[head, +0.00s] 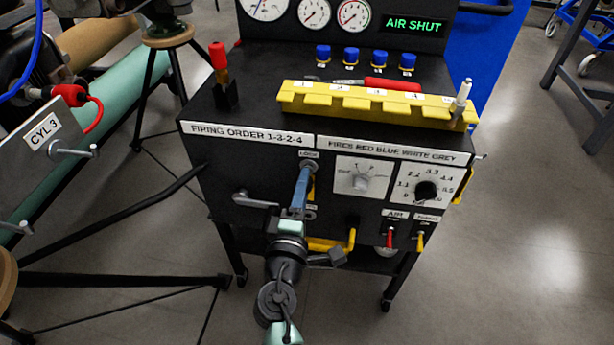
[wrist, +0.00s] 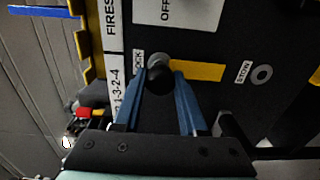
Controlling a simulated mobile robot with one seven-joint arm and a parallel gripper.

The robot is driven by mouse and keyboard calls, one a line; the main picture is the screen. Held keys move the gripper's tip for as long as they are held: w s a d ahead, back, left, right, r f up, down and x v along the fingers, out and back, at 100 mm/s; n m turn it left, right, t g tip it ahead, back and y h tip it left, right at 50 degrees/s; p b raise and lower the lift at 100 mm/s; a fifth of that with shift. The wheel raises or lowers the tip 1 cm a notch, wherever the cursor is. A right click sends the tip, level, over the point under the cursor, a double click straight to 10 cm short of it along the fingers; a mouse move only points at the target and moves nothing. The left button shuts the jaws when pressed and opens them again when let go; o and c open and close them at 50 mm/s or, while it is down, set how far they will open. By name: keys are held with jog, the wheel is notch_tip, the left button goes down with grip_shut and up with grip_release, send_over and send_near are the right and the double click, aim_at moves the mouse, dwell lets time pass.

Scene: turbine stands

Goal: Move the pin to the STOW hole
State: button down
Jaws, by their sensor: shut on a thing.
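The pin shows as a dark round knob (wrist: 159,80) between my blue fingertips in the wrist view. It sits at the hole under the LOCK label (head: 309,154) on the black front panel. My gripper (head: 305,172) is shut on the pin, with its fingers reaching up to the panel; it also fills the wrist view (wrist: 160,84). The STOW hole (wrist: 262,75) is a grey ring with a dark, empty-looking centre, beside the STOW label (wrist: 243,72). How deep the pin sits in the LOCK hole is hidden.
A yellow strip (wrist: 205,71) runs from LOCK toward STOW. A dark lever (head: 255,201) sticks out left of my gripper; a yellow handle (head: 350,240) is at lower right. Dials (head: 425,191) and switches are to the right. A yellow rack (head: 375,103) stands on top.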

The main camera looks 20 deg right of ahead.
jog(key=shift+s+a, duration=0.2)
jog(key=shift+s, duration=0.05)
jog(key=v, duration=0.7)
dwell(0.9)
jog(key=shift+s+a, duration=0.1)
notch_tip(320, 180, down, 17)
jog(key=s+a+b, duration=0.2)
jog(key=b, duration=1.1)
jog(key=shift+d+x, duration=0.25)
jog(key=shift+x, duration=2.05)
jog(key=shift+w+d+b, duration=0.35)
jog(key=shift+b, duration=0.35)
jog(key=shift+w+d, duration=0.2)
jog(key=shift+w, duration=0.1)
